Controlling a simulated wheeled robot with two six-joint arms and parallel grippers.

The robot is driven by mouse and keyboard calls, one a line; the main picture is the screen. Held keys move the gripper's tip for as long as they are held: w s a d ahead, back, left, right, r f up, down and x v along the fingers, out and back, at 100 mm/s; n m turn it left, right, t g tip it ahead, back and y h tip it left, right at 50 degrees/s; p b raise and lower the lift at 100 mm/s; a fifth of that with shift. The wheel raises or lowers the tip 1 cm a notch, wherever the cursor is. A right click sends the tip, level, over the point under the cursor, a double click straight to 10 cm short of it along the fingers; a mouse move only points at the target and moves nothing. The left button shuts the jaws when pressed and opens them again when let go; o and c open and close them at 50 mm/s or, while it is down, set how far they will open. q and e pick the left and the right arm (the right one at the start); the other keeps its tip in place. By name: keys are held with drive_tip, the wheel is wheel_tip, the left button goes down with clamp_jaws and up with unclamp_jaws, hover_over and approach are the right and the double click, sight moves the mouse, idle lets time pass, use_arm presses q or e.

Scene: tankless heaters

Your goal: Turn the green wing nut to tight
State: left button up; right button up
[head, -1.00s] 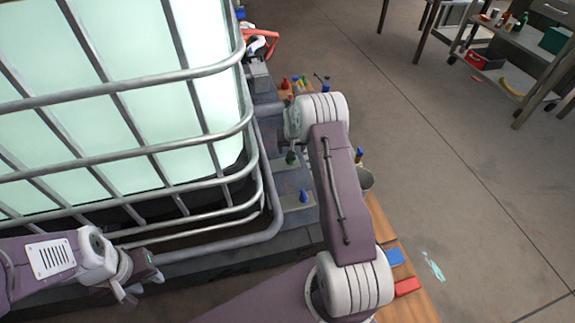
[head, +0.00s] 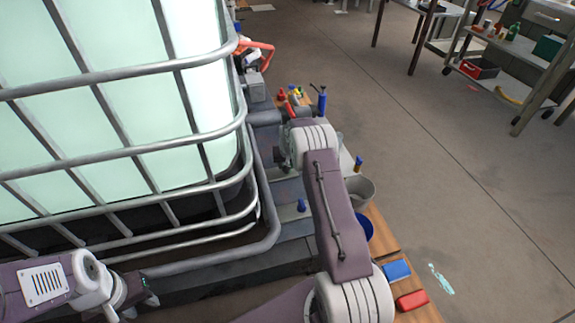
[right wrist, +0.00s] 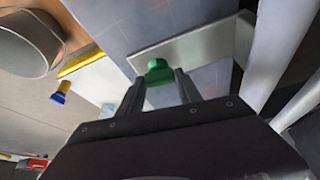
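The green wing nut (right wrist: 159,70) shows in the right wrist view, in front of a pale plate, with green also filling much of the gap between my right gripper's fingers. My right gripper (right wrist: 160,82) has one finger on each side of it. I cannot tell whether the fingers touch it. In the head view my right arm hides this gripper and most of the area around the nut. My left gripper (head: 140,306) is low at the left of the head view, fingers apart and empty, near the bottom edge.
A caged white tank (head: 120,110) fills the left. A grey bucket (head: 360,188), a blue block (head: 396,270) and a red block (head: 411,300) are at the right.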

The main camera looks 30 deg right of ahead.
drive_tip(key=c, duration=0.6)
drive_tip(key=shift+c, duration=0.2)
drive_tip(key=shift+m+p, duration=0.3)
drive_tip(key=shift+m, duration=0.2)
drive_tip(key=shift+a+m+h, duration=0.1)
drive_tip(key=shift+m+h, duration=0.3)
drive_tip(key=shift+m, duration=0.2)
drive_tip(key=m+g+h+b, duration=0.1)
drive_tip(key=m, duration=0.3)
drive_tip(key=shift+w+f, duration=0.1)
drive_tip(key=shift+w, duration=0.05)
drive_tip(key=shift+m+g+h+b, duration=0.3)
drive_tip(key=shift+m+g+b, duration=0.6)
drive_tip(key=shift+m, duration=1)
drive_tip(key=shift+a, duration=0.1)
